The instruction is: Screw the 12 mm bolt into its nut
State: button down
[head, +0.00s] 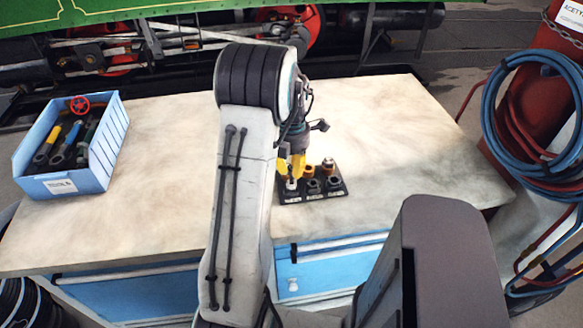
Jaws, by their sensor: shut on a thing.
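My gripper (292,176), with yellow fingers, points down over the left side of a black block (318,196). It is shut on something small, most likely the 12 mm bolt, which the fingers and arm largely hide. A small pale piece (291,184) shows just under the fingertips. I cannot tell whether it is part of the bolt or a nut, or whether the two touch. Several dark nut-like pieces stand on the block, including one at the front (313,187) and one at the right (333,183). Small labels line the block's front edge, too small to read.
The block stands on a pale workbench (400,130) with blue drawers below. A blue bin (103,158) with tools and a red handwheel stands at the left. Hoses and a red cylinder (535,90) are beyond the right edge. The bench right of the block is clear.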

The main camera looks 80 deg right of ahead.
jog(key=shift+n, duration=0.7)
jog(key=shift+f+b, duration=1.3)
jog(key=shift+f, duration=0.3)
dwell(3.5)
jog(key=c, duration=1.8)
grip_release()
grip_shut()
